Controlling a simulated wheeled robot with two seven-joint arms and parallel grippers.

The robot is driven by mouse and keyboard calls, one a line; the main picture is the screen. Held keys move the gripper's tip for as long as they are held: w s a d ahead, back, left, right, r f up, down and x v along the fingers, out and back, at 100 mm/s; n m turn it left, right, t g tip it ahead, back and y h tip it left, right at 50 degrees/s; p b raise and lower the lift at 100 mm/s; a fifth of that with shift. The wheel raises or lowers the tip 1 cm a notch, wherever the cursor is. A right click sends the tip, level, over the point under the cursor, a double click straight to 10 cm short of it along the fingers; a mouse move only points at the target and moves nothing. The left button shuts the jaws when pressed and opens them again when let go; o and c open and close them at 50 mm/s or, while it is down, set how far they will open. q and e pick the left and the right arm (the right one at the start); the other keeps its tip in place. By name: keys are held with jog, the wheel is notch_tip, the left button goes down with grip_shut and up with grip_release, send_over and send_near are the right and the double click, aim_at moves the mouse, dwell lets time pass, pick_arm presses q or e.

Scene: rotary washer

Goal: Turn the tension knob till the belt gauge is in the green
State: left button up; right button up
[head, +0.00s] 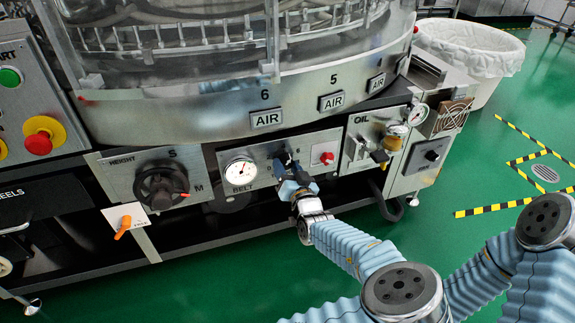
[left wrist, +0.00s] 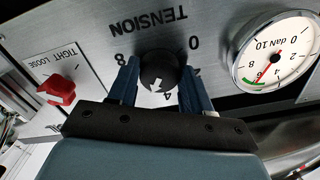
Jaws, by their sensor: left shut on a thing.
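The tension knob (left wrist: 159,70) is black with a white mark. In the left wrist view, which shows the panel upside down, the mark points down, near the 4. My left gripper (left wrist: 160,88) has one finger on each side of the knob and is shut on it. In the head view my left gripper (head: 288,166) hides most of the knob. The belt gauge (head: 240,171) is a round white dial left of it; it also shows in the left wrist view (left wrist: 276,52). Its red needle points near the 6, by a small green band. My right gripper is out of view.
A red tight/loose lever (head: 326,158) is right of the knob. The height handwheel (head: 161,186) is at the left, the oil unit (head: 375,143) at the right. The washer's round housing (head: 215,112) overhangs the panel. Green floor (head: 480,165) is open at the right.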

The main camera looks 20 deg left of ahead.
pick_arm(q)
jog(key=o, duration=1)
jog(key=shift+o, duration=0.2)
jog(key=shift+s+d, duration=0.1)
jog(key=p+v, duration=0.1)
jog(key=v, duration=1.2)
jog(key=shift+s, duration=0.2)
jog(key=shift+d, duration=0.15)
